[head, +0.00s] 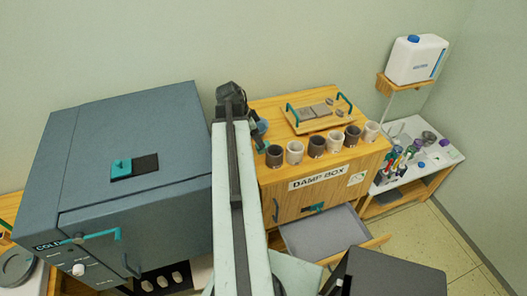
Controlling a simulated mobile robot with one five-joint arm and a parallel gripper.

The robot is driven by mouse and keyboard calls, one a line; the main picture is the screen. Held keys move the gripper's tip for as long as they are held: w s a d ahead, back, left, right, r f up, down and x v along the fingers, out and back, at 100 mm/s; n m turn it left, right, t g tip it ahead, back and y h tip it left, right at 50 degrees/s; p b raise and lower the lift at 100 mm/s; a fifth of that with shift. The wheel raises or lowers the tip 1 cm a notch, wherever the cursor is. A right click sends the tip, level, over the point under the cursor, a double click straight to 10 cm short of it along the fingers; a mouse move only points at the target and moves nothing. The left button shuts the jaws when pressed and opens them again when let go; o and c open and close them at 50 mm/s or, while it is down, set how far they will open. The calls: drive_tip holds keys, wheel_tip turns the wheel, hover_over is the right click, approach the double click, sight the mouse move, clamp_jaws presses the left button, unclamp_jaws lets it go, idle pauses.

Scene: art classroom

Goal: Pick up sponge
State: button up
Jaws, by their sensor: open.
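I cannot make out a sponge for certain in the head view. My arm reaches up the middle of the picture, and its far end is by the left end of the wooden box labelled "DAMP BOX" (322,181). My gripper (260,135) shows only in part beside the arm, small and dark, near the left end of the row of cups. It is open, and I see nothing held in it. The arm hides part of the box top.
Several grey and white cups (295,151) line the box's front edge, before a wooden tray (300,127) with teal handles. A grey drawer (325,236) is open below. A dark cabinet (130,145) stands left. A cluttered white shelf (440,153) stands right, below a white jug (415,60).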

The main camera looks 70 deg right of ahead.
drive_tip(key=b+x, duration=0.4)
drive_tip(key=x, duration=0.1)
drive_tip(key=shift+s, duration=0.1)
drive_tip(key=shift+a+r, duration=0.1)
drive_tip(key=shift+r, duration=0.05)
drive_tip(key=c, duration=1.1)
wheel_tip(320, 180, up, 10)
drive_tip(key=p, duration=1)
